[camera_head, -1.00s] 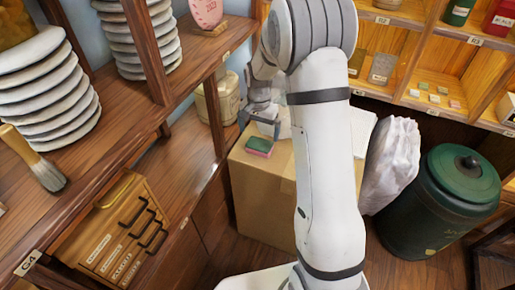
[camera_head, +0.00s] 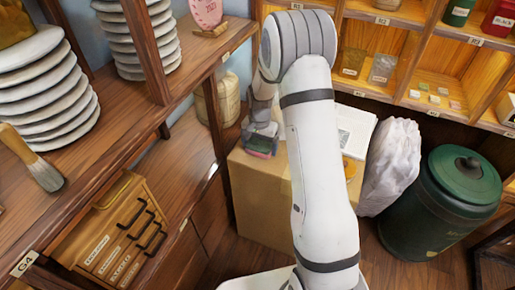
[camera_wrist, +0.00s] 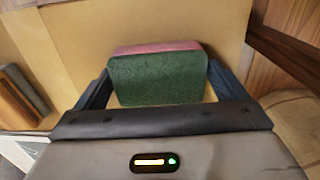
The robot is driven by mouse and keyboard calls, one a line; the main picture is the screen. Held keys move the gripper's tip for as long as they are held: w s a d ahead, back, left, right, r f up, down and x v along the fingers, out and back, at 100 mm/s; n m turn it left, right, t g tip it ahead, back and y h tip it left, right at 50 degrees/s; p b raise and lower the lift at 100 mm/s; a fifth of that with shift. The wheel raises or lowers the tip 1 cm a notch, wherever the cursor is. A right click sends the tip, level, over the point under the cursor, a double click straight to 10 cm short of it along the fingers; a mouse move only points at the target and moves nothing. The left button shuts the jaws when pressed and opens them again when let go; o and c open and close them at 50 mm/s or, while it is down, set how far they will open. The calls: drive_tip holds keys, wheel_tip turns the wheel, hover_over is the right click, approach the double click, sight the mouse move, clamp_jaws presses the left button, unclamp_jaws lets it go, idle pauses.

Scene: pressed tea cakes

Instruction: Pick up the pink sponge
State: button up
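The sponge, pink with a thick green layer, lies on the cardboard box. In the head view the sponge (camera_head: 260,149) is at the box's back left corner, partly hidden by my gripper (camera_head: 261,137), which is lowered over it. In the wrist view the sponge (camera_wrist: 157,75) shows its green face towards me and a pink strip behind. My gripper (camera_wrist: 160,84) has one finger on each side of it. The fingers are spread, with a small gap visible on the right; contact on the left is unclear.
The cardboard box (camera_head: 262,195) also bears white papers (camera_head: 352,128). A white plastic bag (camera_head: 391,165) and a green lidded bin (camera_head: 440,205) stand to the right. A wooden shelf (camera_head: 135,150) with stacked cakes is at left. A beige jar (camera_head: 217,100) is behind.

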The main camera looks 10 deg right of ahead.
sight(259, 144)
drive_tip(key=c, duration=0.7)
wheel_tip(259, 144, up, 10)
drive_tip(key=shift+r+p, duration=0.1)
drive_tip(key=shift+p, duration=0.35)
drive_tip(key=shift+c, duration=0.2)
